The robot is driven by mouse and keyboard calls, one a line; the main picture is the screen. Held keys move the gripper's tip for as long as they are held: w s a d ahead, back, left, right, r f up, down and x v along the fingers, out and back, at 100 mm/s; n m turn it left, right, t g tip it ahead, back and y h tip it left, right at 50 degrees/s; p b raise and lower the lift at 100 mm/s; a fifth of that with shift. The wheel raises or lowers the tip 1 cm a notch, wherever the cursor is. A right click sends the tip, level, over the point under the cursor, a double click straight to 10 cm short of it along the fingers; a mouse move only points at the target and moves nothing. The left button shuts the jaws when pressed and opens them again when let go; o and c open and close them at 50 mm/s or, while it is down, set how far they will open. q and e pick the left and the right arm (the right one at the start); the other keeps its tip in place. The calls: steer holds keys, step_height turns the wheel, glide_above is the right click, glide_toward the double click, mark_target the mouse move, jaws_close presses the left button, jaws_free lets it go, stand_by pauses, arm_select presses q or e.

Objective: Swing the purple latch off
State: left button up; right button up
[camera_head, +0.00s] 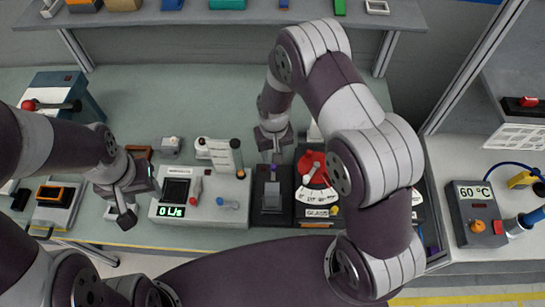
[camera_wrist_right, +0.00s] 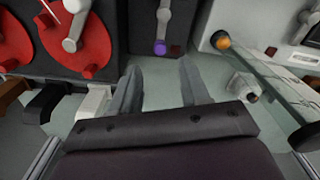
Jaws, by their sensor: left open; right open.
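The purple latch is a grey lever with a purple round tip (camera_wrist_right: 160,47) on a dark panel, seen in the right wrist view. In the head view its purple tip (camera_head: 273,170) shows at the far side of a dark box (camera_head: 271,212), the lever pointing away from me. My right gripper (camera_head: 275,152) is open and empty just beyond the tip. In the right wrist view its two fingers (camera_wrist_right: 158,90) are spread, with the purple tip ahead between their lines, apart from both. My left gripper (camera_head: 142,204) is open and empty at the left, near the grey display box.
Beside the latch are a red dial (camera_head: 312,170) and, across a gap, a grey box with a green display (camera_head: 200,205). A 60 °C unit (camera_head: 477,212) sits at the far right. Bare table lies behind the right gripper.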

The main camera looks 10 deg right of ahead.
mark_target(273, 166)
steer(key=f, duration=0.1)
steer(key=f+p, duration=0.1)
steer(key=f, duration=0.2)
steer(key=shift+s, duration=0.25)
steer(key=f, duration=0.2)
steer(key=w+f+p, duration=0.1)
steer(key=shift+f, duration=0.45)
steer(key=shift+s, duration=0.3)
arm_select(q)
step_height(273, 166, up, 3)
arm_select(e)
steer(key=shift+w, duration=0.1)
jaws_close()
